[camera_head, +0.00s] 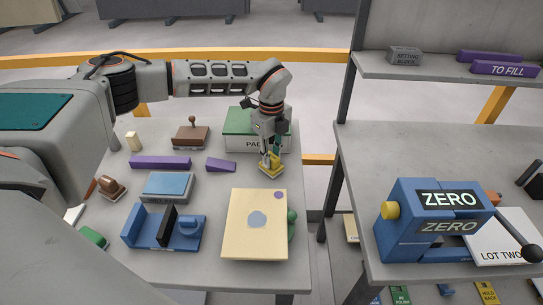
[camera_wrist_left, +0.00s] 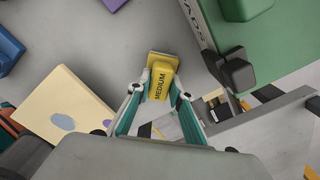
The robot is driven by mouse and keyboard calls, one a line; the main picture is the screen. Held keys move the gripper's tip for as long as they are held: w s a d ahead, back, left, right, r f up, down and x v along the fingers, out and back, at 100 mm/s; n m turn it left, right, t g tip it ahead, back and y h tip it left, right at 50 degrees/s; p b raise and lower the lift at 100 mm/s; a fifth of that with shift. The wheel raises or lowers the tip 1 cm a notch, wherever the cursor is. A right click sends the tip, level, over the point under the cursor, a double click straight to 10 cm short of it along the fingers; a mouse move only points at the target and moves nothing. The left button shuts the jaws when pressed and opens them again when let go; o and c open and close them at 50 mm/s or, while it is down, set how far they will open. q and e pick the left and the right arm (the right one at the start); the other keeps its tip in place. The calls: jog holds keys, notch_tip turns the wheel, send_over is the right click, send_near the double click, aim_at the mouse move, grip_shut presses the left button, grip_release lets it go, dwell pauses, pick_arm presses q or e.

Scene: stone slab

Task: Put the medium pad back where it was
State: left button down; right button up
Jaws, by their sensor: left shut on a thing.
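The medium pad (camera_head: 271,168) is a small yellow block on a wider base, with MEDIUM lettered on it in the left wrist view (camera_wrist_left: 158,85). My left gripper (camera_head: 270,157) is shut on it, with one finger on each side. The pad is just in front of a green box (camera_head: 240,117) lettered PAD, near the table's right edge. I cannot tell whether the pad touches the table. In the left wrist view the box (camera_wrist_left: 270,40) is at the upper right, apart from the pad. My right gripper is not in view.
A cream sheet or board (camera_head: 245,215) with a blue blot lies in front of the pad. Purple wedges (camera_head: 221,165), a blue pad (camera_head: 168,186), a brown stamp (camera_head: 190,137) and a blue holder (camera_head: 140,228) stand left. A gap separates this table from the right-hand bench (camera_head: 420,150).

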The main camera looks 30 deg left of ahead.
aim_at(272, 156)
pick_arm(q)
jog(key=shift+f, duration=0.15)
jog(key=c, duration=1.8)
grip_release()
notch_tip(272, 156, up, 12)
jog(key=shift+r+b, duration=0.15)
jog(key=shift+b, duration=0.5)
